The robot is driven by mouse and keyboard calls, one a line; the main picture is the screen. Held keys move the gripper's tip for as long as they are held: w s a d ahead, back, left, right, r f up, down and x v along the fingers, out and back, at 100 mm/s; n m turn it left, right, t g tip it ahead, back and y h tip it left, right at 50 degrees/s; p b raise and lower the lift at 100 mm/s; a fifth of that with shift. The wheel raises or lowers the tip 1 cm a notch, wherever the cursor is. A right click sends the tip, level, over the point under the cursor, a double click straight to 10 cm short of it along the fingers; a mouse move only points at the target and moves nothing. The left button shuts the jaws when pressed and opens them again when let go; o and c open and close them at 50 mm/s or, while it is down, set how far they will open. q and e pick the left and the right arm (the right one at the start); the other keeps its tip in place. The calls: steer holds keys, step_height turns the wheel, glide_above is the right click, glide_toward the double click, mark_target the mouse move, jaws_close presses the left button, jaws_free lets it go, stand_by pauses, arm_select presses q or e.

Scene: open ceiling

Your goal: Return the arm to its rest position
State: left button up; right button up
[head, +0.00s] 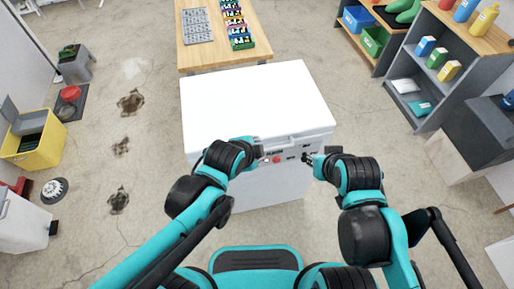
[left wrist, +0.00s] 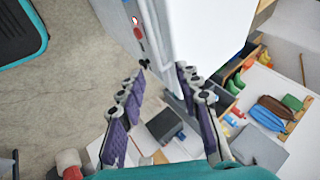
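Both of my teal and black arms reach forward to the front of a white box-shaped appliance (head: 257,98) in the head view. My left gripper (head: 262,149) is close to its front panel, left of a red button (head: 277,159). In the left wrist view the left gripper (left wrist: 161,70) has its purple-padded fingers spread with nothing held between them. My right gripper (head: 308,158) is near the right part of the same front panel. Its fingers are small and dark, and I cannot tell whether they are open or touching the panel.
A wooden table (head: 222,58) with a colourful rack (head: 237,27) and a grey tray (head: 197,26) stands behind the appliance. A grey shelf (head: 432,65) with bottles and boxes stands on the right. A yellow bin (head: 38,142) is on the left. Stained concrete floor lies open between.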

arm_select(q)
steer(key=s+a+r+n+y, duration=0.1)
steer(key=s+a+n, duration=0.2)
steer(key=a+n, duration=0.5)
steer(key=s+a+r+n+y, duration=0.2)
steer(key=s+a+n, duration=0.1)
steer(key=a+n, duration=0.6)
steer(key=shift+a+r, duration=0.15)
steer(key=shift+a, duration=1.05)
steer(key=shift+s, duration=0.1)
stand_by(0.7)
